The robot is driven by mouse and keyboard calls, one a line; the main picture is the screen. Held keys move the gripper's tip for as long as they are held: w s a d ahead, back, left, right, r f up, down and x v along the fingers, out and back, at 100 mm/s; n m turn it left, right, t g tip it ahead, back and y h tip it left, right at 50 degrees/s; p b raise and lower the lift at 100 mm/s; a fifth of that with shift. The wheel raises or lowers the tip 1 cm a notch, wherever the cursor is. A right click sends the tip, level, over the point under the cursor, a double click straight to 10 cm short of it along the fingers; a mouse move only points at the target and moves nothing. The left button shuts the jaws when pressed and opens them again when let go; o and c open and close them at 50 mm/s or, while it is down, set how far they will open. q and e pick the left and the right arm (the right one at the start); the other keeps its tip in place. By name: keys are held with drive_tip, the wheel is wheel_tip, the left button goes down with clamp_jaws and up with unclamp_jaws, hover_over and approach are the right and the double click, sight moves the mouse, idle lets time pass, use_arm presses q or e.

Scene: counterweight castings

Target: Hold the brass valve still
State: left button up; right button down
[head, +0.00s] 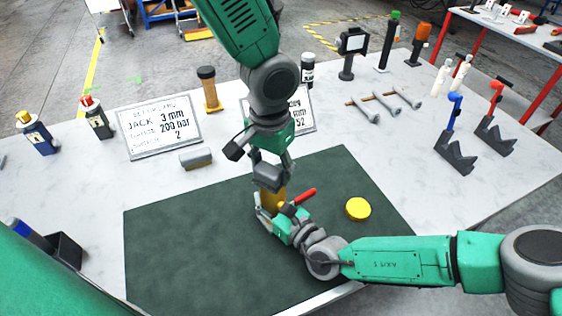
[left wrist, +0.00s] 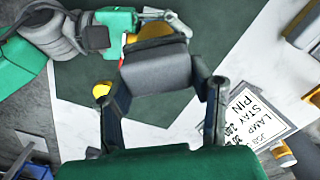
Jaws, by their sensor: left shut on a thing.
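The brass valve (head: 272,199) stands on the dark green mat (head: 190,250), with a red lever (head: 305,196) sticking out to the right. Its brass top also shows in the left wrist view (left wrist: 151,31). My right gripper (head: 270,213) is low at the mat, its fingers around the valve body and apparently shut on it. My left gripper (head: 268,168) is directly above, shut on a dark grey block (left wrist: 155,75), which looks like a casting. The block hides part of the valve, and I cannot tell whether the two touch.
A yellow disc (head: 358,208) lies on the mat right of the valve. The left part of the mat is clear.

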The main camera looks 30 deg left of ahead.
sight(261, 170)
use_arm(q)
drive_tip(key=shift+s+a, duration=0.4)
drive_tip(key=shift+s, duration=0.3)
drive_tip(key=shift+s+a+r, duration=0.1)
drive_tip(key=shift+s+r, duration=0.05)
drive_tip(key=shift+r, duration=0.6)
drive_tip(key=shift+s+a+r, duration=0.1)
drive_tip(key=shift+s+r, duration=0.05)
drive_tip(key=shift+r, duration=3.05)
